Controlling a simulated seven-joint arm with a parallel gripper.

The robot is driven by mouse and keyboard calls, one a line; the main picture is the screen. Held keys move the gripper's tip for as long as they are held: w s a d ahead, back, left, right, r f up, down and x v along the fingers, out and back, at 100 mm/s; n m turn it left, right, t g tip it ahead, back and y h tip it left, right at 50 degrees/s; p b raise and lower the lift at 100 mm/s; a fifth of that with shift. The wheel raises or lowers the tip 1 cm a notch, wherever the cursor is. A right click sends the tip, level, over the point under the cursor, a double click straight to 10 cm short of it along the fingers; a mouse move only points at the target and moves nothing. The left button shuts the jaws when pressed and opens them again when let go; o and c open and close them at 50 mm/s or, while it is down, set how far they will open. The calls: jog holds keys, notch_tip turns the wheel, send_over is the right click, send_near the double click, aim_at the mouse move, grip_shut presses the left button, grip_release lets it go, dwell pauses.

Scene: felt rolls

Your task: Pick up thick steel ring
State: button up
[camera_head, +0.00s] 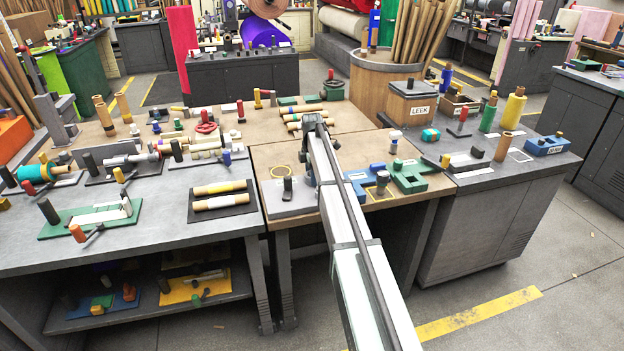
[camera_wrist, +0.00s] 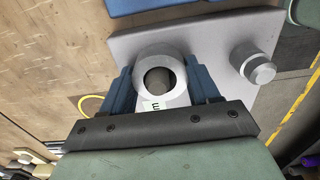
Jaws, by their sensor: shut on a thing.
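The thick steel ring (camera_wrist: 177,96) is pale grey, with a round hole and a small marked label on its near side. It shows in the wrist view, between the blue fingers of my gripper (camera_wrist: 163,84), which is shut on it from both sides. Something dull brown-grey shows through the hole; I cannot tell whether it is a post. Behind the ring is a light grey plate (camera_wrist: 215,42); I cannot tell whether the ring touches it. In the head view my arm hides the ring, and the plate (camera_head: 290,207) lies on the wooden bench top.
A grey knobbed post (camera_wrist: 253,66) stands on the plate beside my gripper. A thin yellow ring (camera_wrist: 90,105) lies on the wood on the other side. Blue blocks (camera_head: 362,184) and a green block (camera_head: 412,180) stand right of my arm. Tubes on a black mat (camera_head: 222,207) lie left.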

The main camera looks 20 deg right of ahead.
grip_shut()
jog(key=shift+r, duration=5.25)
jog(key=shift+r, duration=0.25)
jog(key=shift+f, duration=0.1)
jog(key=shift+f, duration=0.9)
